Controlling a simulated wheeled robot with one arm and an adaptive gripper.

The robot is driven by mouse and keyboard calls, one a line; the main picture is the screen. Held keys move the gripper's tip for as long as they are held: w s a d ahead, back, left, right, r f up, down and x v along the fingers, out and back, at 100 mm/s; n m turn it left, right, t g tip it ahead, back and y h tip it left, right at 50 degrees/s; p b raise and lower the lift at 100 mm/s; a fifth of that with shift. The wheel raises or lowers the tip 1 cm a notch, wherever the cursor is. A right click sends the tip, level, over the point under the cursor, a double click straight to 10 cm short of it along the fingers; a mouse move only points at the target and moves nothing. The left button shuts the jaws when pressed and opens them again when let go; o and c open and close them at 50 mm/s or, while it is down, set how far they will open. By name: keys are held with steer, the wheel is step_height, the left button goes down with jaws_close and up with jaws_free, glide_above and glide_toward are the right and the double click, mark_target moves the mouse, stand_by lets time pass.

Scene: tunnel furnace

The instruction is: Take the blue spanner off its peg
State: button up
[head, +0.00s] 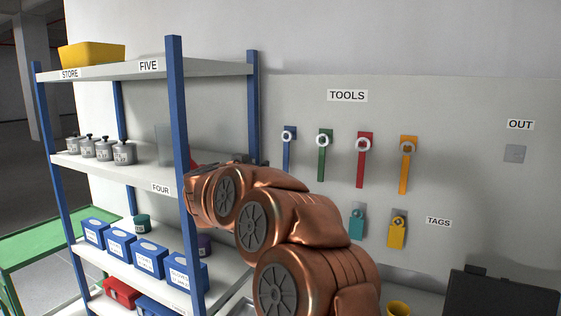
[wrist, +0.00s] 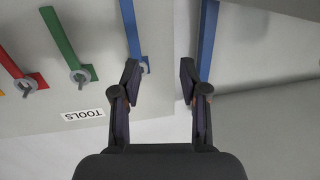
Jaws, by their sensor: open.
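The blue spanner (head: 287,150) hangs upright on its peg, leftmost in the row under the TOOLS sign (head: 347,96); my arm hides part of its surroundings below. In the wrist view, which is upside down, the blue spanner (wrist: 132,32) and its pale peg ring show beyond the left finger, which overlaps them slightly. My gripper (wrist: 158,82) is open and empty. The gap between its fingers faces the board's edge and bare wall, with the spanner at the gap's left side. I cannot tell the distance to the board.
Green (head: 324,155), red (head: 363,160) and orange (head: 404,166) spanners hang to the right. Tags hang below. A shelf rack stands left; its blue post (head: 177,120) is close to my arm. Another blue post (wrist: 208,40) shows near the right finger in the wrist view.

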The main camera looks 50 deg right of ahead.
mark_target(285, 160)
steer(key=d, duration=0.3)
steer(key=d+f+g+b, duration=0.1)
steer(key=d, duration=0.3)
steer(key=d+m+g, duration=0.1)
steer(key=d, duration=0.2)
steer(key=shift+d+f, duration=0.3)
steer(key=shift+w+d, duration=0.2)
steer(key=shift+d, duration=0.4)
steer(key=shift+w+d+f, duration=0.1)
steer(key=shift+d+f, duration=0.15)
steer(key=shift+d, duration=0.05)
jaws_close()
steer(key=shift+r+p, duration=0.35)
steer(key=shift+p, duration=0.65)
steer(key=shift+a, duration=0.1)
